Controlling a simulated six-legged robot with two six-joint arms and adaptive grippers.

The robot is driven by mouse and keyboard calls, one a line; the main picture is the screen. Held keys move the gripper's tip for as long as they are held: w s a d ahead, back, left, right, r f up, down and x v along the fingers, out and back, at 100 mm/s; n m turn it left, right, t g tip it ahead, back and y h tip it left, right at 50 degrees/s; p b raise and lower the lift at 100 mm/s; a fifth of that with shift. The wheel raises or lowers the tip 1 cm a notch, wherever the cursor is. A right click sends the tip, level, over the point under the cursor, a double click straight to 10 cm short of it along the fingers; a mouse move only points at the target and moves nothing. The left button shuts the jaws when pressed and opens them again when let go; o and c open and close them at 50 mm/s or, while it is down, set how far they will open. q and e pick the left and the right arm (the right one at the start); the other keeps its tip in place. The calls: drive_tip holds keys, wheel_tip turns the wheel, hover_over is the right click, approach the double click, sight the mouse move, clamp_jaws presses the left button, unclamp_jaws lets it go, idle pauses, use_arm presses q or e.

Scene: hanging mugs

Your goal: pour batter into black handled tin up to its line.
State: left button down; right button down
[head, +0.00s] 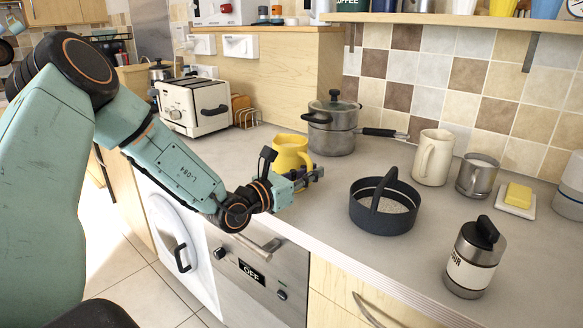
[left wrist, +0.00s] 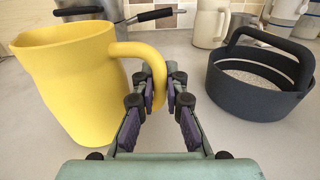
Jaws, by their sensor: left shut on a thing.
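The black handled tin (head: 381,214) stands on the counter right of my left gripper, with its arched handle over the top. Pale, grainy-looking contents show inside it; I cannot make out a line. It also shows at the right of the left wrist view (left wrist: 262,98). A yellow jug (head: 290,152) is upright at my left gripper (head: 306,180). In the left wrist view my left gripper (left wrist: 158,82) is shut on the handle of the yellow jug (left wrist: 75,90). The jug's inside is hidden, so I cannot see batter. My right gripper is not in view.
A lidded saucepan (head: 332,125) stands behind the jug. A cream pitcher (head: 432,157), a metal mug (head: 477,174) and a butter dish (head: 517,201) stand behind and right of the tin. A flour canister (head: 474,262) is at the front right. Counter between jug and tin is clear.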

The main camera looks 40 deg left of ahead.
sight(308, 160)
use_arm(q)
drive_tip(key=shift+r, duration=0.1)
drive_tip(key=shift+r+p, duration=2.25)
drive_tip(key=shift+r, duration=0.25)
drive_tip(key=shift+f, duration=0.1)
drive_tip(key=shift+f+b, duration=0.85)
drive_tip(key=shift+b, duration=0.1)
drive_tip(key=shift+r, duration=0.1)
drive_tip(key=shift+a, duration=0.15)
